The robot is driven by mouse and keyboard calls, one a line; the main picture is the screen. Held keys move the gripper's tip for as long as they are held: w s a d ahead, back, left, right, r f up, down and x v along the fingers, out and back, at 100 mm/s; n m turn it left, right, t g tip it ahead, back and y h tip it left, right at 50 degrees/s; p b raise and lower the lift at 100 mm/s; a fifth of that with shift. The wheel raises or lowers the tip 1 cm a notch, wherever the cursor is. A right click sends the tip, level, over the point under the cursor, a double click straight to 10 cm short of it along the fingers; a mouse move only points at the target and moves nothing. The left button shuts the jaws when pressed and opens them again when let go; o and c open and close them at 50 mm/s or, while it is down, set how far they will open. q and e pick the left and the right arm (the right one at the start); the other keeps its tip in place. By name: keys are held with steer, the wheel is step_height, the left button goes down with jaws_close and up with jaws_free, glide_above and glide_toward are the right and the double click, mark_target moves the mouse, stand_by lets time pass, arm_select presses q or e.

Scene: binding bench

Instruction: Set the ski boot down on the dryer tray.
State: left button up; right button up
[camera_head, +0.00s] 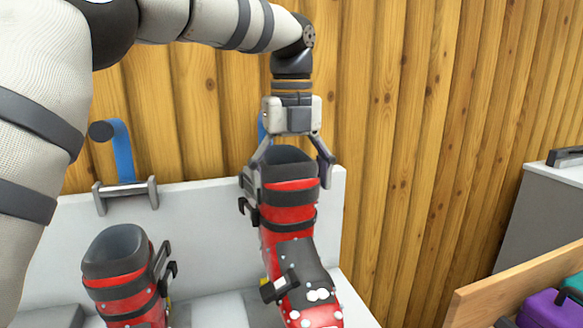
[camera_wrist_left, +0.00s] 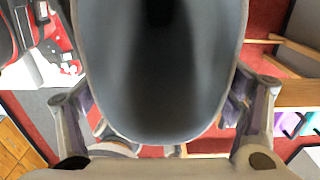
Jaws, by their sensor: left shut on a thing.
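My left gripper (camera_head: 287,180) comes down from above and is shut on the upper cuff of a red and black ski boot (camera_head: 288,217), one finger on each side. The boot hangs upright, toe toward the camera, with white spots on its toe. In the left wrist view the boot's grey opening (camera_wrist_left: 165,100) fills the middle between the fingers. A second red boot (camera_head: 118,292) stands at the lower left. The white fixture (camera_head: 200,215) behind and below may be the dryer tray. The held boot's sole is hidden, so I cannot tell whether it touches anything. My right gripper is not in view.
A wooden plank wall (camera_head: 400,130) rises behind. A blue strap (camera_head: 122,152) and a metal bracket (camera_head: 126,194) sit at the white back panel. At the right are a grey cabinet (camera_head: 540,215) and a wooden-edged box with a purple item (camera_head: 548,310).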

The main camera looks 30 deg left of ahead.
mark_target(291, 241)
arm_select(q)
steer(key=shift+w+f, duration=0.1)
steer(key=shift+f, duration=6)
steer(key=o, duration=1.8)
steer(key=shift+o, duration=0.2)
steer(key=shift+f, duration=0.15)
step_height(291, 241, up, 12)
steer(key=shift+r, duration=0.1)
